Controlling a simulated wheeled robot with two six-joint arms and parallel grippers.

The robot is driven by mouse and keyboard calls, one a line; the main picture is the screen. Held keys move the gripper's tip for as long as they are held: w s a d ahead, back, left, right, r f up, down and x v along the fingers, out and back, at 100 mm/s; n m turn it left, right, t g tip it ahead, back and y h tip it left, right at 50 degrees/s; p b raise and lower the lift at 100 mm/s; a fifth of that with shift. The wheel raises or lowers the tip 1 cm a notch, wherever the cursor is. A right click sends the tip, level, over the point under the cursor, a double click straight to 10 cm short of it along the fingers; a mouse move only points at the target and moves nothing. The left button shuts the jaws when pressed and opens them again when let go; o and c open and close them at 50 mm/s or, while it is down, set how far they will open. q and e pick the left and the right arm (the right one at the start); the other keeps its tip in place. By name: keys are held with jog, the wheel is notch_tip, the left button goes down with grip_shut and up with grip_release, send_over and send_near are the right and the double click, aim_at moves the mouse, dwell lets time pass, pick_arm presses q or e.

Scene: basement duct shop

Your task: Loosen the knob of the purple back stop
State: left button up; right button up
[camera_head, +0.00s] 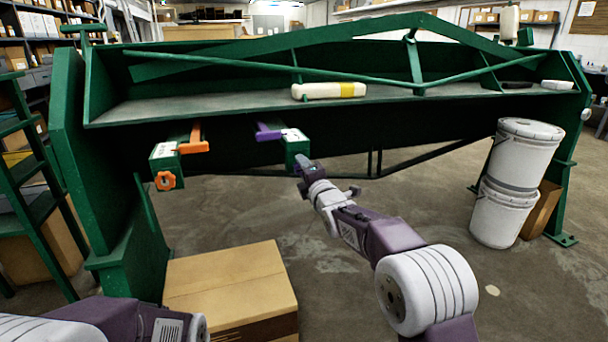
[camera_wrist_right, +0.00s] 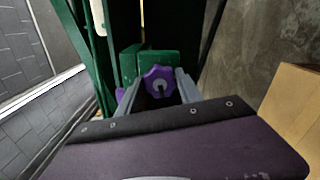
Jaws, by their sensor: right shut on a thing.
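The purple back stop (camera_head: 268,132) sticks out below the green machine's bed, with a white-topped green block (camera_head: 297,148) at its near end. Its purple lobed knob (camera_wrist_right: 160,82) faces the camera in the right wrist view, in front of a green block face (camera_wrist_right: 130,62). My right gripper (camera_head: 304,166) reaches up to that block from the lower right. In the right wrist view its two grey fingers (camera_wrist_right: 160,90) lie on either side of the knob, shut on it. The knob is mostly hidden by the gripper in the head view. My left gripper is out of view; only part of my left arm shows at lower left.
An orange back stop (camera_head: 195,146) with an orange knob (camera_head: 165,181) sits to the left. A cardboard box (camera_head: 230,285) stands below on the floor. Stacked white buckets (camera_head: 515,185) stand at right. A pale bottle (camera_head: 328,90) lies on the machine's ledge.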

jog(key=shift+f+n+b, duration=0.15)
jog(key=shift+n+b, duration=0.65)
jog(key=shift+n, duration=0.8)
jog(key=o, duration=1.3)
jog(key=shift+o, duration=0.2)
jog(key=p+v, duration=0.2)
jog(key=v, duration=0.7)
